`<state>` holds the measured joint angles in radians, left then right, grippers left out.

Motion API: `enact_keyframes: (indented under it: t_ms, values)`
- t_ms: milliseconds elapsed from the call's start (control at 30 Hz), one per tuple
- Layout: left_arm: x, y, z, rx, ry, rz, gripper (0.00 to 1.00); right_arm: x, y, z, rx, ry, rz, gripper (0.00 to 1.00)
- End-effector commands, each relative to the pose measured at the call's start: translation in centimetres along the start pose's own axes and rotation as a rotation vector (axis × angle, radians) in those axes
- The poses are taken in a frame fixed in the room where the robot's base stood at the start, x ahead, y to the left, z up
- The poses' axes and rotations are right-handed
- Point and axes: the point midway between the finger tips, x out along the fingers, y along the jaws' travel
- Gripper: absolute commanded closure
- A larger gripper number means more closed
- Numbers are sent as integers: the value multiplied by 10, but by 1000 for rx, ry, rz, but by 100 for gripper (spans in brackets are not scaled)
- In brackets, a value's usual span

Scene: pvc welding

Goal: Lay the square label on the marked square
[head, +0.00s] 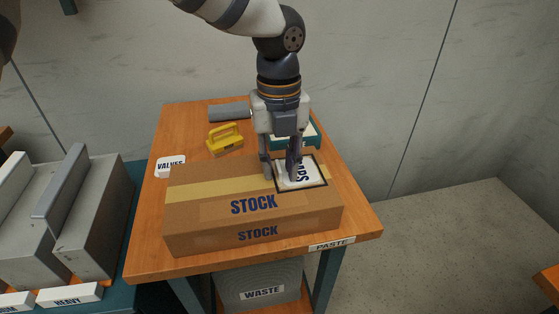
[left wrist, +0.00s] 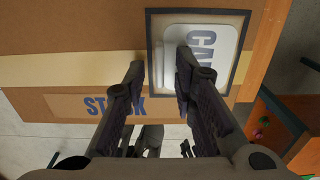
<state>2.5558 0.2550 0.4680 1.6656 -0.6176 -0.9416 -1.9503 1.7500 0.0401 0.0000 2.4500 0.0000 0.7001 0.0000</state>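The white square label (head: 303,172) with blue lettering lies inside the black-outlined marked square (head: 325,184) on top of the cardboard box. In the left wrist view the label (left wrist: 226,45) shows within the dark outline (left wrist: 152,55), with a raised white strip near its left side. My left gripper (head: 281,172) points down over the left part of the square, its fingers spread apart. In the left wrist view one finger of the left gripper (left wrist: 158,62) is left of the label and the other overlaps it; whether it touches is unclear. My right gripper is not in view.
The box (head: 190,213) marked STOCK fills the front of the wooden table (head: 150,235). Behind it are a yellow handled block (head: 225,140), a grey piece (head: 229,112) and a teal tray (head: 314,142). Grey handled blocks (head: 88,225) stand left. A WASTE bin (head: 258,278) is below.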

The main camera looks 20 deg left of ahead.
Motion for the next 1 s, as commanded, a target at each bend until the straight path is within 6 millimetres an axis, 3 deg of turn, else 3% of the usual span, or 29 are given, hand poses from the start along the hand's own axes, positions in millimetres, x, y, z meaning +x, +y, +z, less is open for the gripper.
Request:
enact_keyframes:
  t_ms: [267, 367, 700, 833, 1000]
  values:
    - [-4, 0, 0, 0, -1, -1, 74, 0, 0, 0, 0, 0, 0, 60]
    - [-21, -1, 1, -2, -4, -4, 74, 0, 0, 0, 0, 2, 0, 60]
    - [-107, -1, 1, -1, -1, -2, 74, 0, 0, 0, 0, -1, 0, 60]
    - [-121, 0, 0, -2, 2, 1, 74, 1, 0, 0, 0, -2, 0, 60]
    - [-124, 0, 0, 0, 3, 1, 74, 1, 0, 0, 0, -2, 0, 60]
